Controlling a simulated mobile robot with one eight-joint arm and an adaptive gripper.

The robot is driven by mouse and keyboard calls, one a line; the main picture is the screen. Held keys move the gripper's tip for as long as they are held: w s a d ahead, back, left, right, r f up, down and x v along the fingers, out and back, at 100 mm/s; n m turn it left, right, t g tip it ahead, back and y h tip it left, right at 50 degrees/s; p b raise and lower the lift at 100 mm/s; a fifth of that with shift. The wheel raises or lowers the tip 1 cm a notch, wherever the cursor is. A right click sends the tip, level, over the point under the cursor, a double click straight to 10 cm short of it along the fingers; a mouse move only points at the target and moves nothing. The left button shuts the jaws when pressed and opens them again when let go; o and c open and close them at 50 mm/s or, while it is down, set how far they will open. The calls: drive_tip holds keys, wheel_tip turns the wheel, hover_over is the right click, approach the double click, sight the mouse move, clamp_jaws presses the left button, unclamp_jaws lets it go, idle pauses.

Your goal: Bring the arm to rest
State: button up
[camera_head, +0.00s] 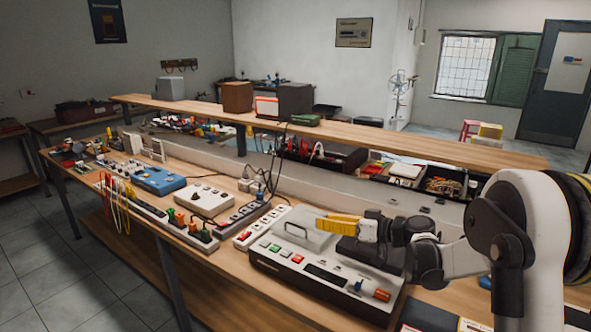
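My arm (445,262) reaches in from the right edge over the workbench, bent at its joints. My gripper (328,226) is at its left end, with yellow parts pointing left. It is above a grey and black hifi-like device (315,277) with coloured buttons and an orange-red knob at its right end. The gripper looks small and is seen from the side. I cannot tell whether its fingers are apart, or whether it touches the device. Part of the device's top is hidden behind the gripper and arm.
The wooden workbench (228,258) holds a blue box (158,180), a white unit (205,200) and power strips with coloured plugs. A raised shelf (360,138) runs behind, with speaker-like boxes (295,98) on it. Open-topped bins (443,182) stand below the shelf. Tiled floor (60,265) is clear at left.

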drive_tip(key=s+a+r+m+g+h, duration=0.1)
drive_tip(key=s+r+m+h, duration=0.15)
drive_tip(key=s, duration=0.55)
drive_tip(key=s+r+m+g+h, duration=0.1)
drive_tip(key=s+h, duration=0.2)
drive_tip(key=s, duration=0.6)
drive_tip(key=s+d+f+m+h, duration=0.2)
drive_tip(key=s+d+h, duration=0.1)
drive_tip(key=s, duration=0.7)
drive_tip(key=s+d+f+m+h, duration=0.1)
drive_tip(key=s+d+h, duration=0.3)
drive_tip(key=s, duration=0.5)
drive_tip(key=shift+s+d+f+m, duration=0.35)
drive_tip(key=shift+d+f, duration=0.1)
